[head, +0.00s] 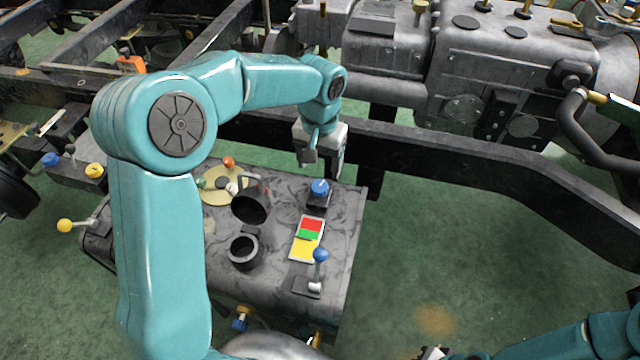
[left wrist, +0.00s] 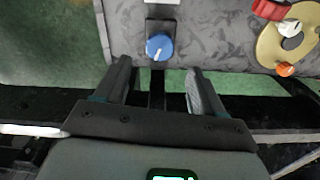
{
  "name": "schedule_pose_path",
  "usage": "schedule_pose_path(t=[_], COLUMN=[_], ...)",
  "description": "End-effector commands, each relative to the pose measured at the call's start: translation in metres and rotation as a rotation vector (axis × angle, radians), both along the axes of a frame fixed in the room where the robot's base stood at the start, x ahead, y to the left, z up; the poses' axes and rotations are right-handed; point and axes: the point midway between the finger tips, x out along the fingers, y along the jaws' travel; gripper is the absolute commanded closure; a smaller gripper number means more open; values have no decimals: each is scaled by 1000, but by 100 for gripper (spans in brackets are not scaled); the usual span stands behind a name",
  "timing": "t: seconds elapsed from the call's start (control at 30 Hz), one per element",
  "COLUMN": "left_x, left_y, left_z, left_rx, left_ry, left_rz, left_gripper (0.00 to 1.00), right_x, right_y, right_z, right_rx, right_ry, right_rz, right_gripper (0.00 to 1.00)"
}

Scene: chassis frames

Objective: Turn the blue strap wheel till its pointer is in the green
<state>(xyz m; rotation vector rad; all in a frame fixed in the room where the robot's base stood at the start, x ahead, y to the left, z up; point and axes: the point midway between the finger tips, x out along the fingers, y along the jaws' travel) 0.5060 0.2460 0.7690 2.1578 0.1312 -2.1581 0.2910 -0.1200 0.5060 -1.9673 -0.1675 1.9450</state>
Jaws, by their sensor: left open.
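The blue strap wheel (head: 320,187) is a small round knob on a dark block at the right back of the grey box's top. It also shows in the left wrist view (left wrist: 160,44), with a white pointer mark on its near side there. A card (head: 308,238) with red, green and yellow fields lies in front of the wheel. My left gripper (head: 323,166) is just behind the wheel, pointing down. In the left wrist view its open fingers (left wrist: 158,72) stand either side of the wheel's line, empty. Only a cut-off tip of my right gripper (head: 431,353) shows.
A blue-topped lever (head: 320,257) stands in front of the card. Two dark round openings (head: 243,250) and a yellowish disc with coloured knobs (head: 222,185) lie left of the wheel. A dark chassis rail (head: 470,160) runs behind the box. Green floor is free at right.

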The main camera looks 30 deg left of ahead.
Motion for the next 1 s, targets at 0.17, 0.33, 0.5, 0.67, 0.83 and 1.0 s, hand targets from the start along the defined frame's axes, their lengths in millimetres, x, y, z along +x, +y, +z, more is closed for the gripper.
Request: schedule_pose_path(t=[0.17,0.33,0.5,0.67,0.83,1.0], left_x=[-1,0,0,0,0,0], left_y=[0,-1,0,-1,-1,-1], left_z=[-42,-62,-69,-68,-68,-68], left_rx=[0,1,0,0,0,0], left_ry=[5,2,1,0,0,0], left_rz=[1,2,3,3,2,2], left_gripper=[31,31,31,31,67,87], right_x=[0,0,0,0,0,0], right_y=[0,0,0,0,0,0], right_z=[-11,-14,-15,-15,-15,-15], right_rx=[0,0,0,0,0,0], right_ry=[0,0,0,0,0,0], right_rz=[0,0,0,0,0,0], right_gripper=[100,100,100,100,100,100])
